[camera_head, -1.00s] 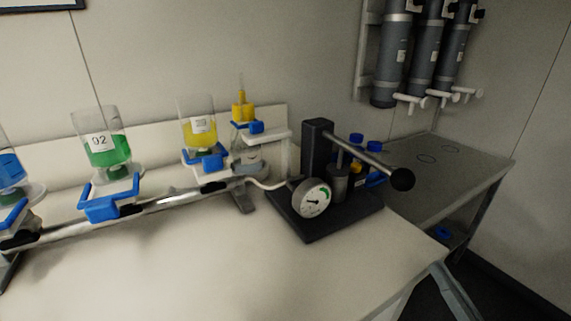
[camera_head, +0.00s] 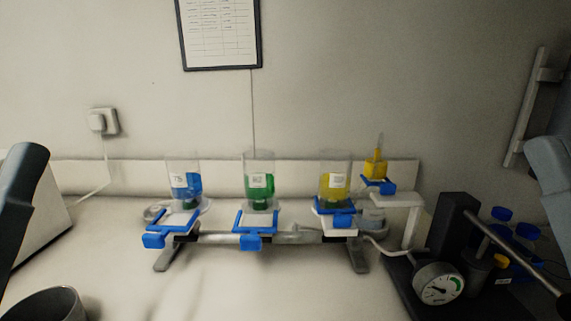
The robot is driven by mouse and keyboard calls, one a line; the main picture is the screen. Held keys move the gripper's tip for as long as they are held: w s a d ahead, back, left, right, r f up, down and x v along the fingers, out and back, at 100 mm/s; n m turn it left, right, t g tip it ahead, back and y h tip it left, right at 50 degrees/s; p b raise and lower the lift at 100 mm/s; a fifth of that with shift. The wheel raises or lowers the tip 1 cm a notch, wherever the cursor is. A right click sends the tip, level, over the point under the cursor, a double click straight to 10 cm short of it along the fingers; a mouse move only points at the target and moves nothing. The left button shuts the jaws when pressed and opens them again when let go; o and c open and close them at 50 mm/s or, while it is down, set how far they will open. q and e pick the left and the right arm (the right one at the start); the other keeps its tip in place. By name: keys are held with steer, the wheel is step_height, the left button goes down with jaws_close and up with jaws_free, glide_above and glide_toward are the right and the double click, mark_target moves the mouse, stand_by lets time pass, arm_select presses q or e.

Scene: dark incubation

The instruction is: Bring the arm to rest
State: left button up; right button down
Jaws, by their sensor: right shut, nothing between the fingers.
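A dark grey-blue part of my right arm (camera_head: 552,180) shows at the right edge, in front of the wall and beside the black lever press. My right gripper is shut and empty, though its fingertips cannot be made out. A similar dark part of my left arm (camera_head: 20,195) shows at the left edge; the left fingers are not in view. Neither arm part is seen holding anything.
A filter rack on the bench (camera_head: 215,290) holds blue (camera_head: 186,185), green (camera_head: 260,186) and yellow (camera_head: 334,186) funnels. A gauge (camera_head: 438,283) and black press (camera_head: 455,225) stand right. A dark round vessel (camera_head: 45,304) is lower left. The front middle bench is clear.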

step_height(320, 180, up, 36)
steer(key=p, duration=3.2)
steer(key=shift+f+p, duration=0.15)
steer(key=shift+p, duration=0.2)
